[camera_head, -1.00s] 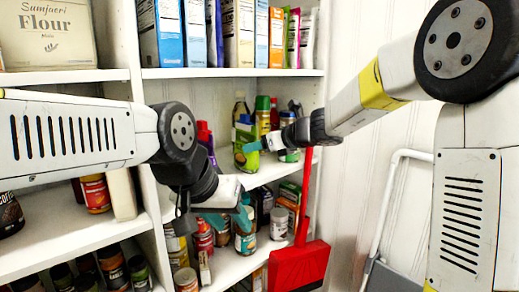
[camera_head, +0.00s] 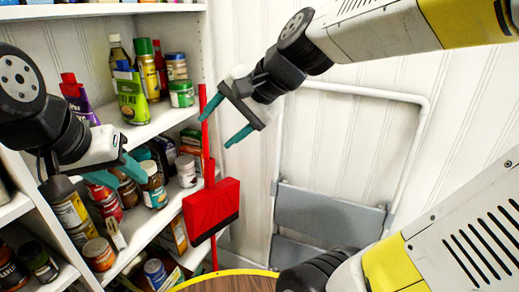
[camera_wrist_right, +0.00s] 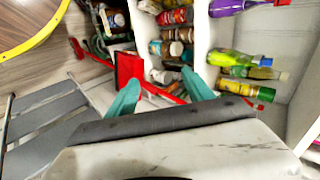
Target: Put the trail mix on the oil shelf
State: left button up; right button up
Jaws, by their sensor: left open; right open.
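A green pouch (camera_head: 131,97), which looks like the trail mix, stands upright at the front of the oil shelf (camera_head: 150,131). Beside and behind it are an oil bottle (camera_head: 118,50) and tall cans. The pouch also shows in the right wrist view (camera_wrist_right: 232,58). My right gripper (camera_head: 223,120) is open and empty, to the right of the shelving and apart from the pouch. Its fingers also show in the right wrist view (camera_wrist_right: 160,85). My left gripper (camera_head: 118,174) is open by the lower shelf, in front of several jars; whether it touches any is unclear.
A red dustpan (camera_head: 211,207) with a long handle stands at the shelving's right edge. A grey folding chair (camera_head: 330,215) leans by the white wall. A round wooden table top with a yellow rim (camera_head: 235,272) is at the bottom.

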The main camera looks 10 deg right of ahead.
jog(key=s+d+f+n+h, duration=0.4)
jog(key=s+d+n, duration=0.3)
jog(key=d, duration=0.2)
jog(key=shift+s+d+f+h, duration=0.2)
jog(key=shift+f+h, duration=0.1)
dwell(0.5)
